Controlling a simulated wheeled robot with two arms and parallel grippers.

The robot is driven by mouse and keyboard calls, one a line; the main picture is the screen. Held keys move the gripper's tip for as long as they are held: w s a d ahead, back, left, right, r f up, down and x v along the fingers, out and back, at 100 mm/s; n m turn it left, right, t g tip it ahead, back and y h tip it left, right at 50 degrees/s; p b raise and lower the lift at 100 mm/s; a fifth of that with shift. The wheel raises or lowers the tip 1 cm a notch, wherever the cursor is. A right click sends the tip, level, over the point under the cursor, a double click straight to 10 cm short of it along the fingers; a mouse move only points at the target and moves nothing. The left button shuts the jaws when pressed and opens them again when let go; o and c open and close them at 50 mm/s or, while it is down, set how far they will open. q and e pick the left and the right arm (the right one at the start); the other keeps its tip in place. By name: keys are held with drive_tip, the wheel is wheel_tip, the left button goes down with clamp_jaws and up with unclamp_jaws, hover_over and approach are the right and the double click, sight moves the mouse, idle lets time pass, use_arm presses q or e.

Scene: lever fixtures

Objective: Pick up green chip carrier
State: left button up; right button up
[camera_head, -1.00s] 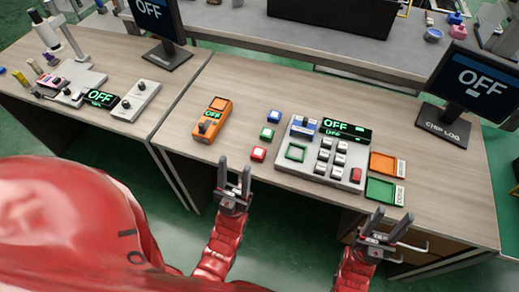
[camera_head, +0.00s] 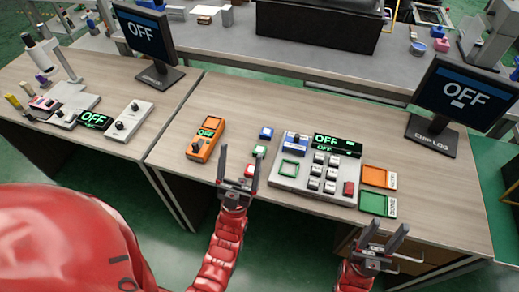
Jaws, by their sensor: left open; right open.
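The green chip carrier (camera_head: 259,151) is a small green block with a pale top. It lies on the wooden desk between a blue carrier (camera_head: 266,133) and a red carrier (camera_head: 250,170). My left gripper (camera_head: 239,160) is open and empty, with its fingers pointing up the picture. Its right finger overlaps the red carrier in view, just below the green one; I cannot tell whether they touch. My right gripper (camera_head: 387,234) is open and empty, at the desk's front edge to the right.
A grey keypad fixture (camera_head: 283,184) with a green-outlined socket stands right of the carriers. An orange handheld device (camera_head: 206,140) lies to their left. Orange (camera_head: 379,177) and green (camera_head: 377,204) trays lie at the right. A monitor (camera_head: 462,95) stands behind them.

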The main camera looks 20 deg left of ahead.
use_arm(q)
drive_tip(key=w+a+f+n+g+y+p, duration=0.1)
drive_tip(key=w+f+g+y+p, duration=0.15)
drive_tip(key=w+g, duration=0.75)
drive_tip(key=w+a+f+n+g+y+p, duration=0.15)
drive_tip(key=w+p, duration=0.25)
drive_tip(key=w, duration=1.5)
drive_tip(key=g, duration=2)
hover_over(260, 149)
drive_tip(key=shift+h, duration=0.3)
wheel_tip(260, 149, down, 12)
drive_tip(key=shift+r, duration=0.15)
drive_tip(key=shift+p, duration=0.9)
drive_tip(key=shift+f, duration=0.55)
drive_tip(key=shift+s+f+p, duration=0.1)
drive_tip(key=shift+f+p, duration=0.4)
drive_tip(key=shift+p, duration=0.1)
wheel_tip(260, 149, down, 3)
drive_tip(key=shift+p, duration=0.65)
drive_tip(key=shift+f, duration=0.65)
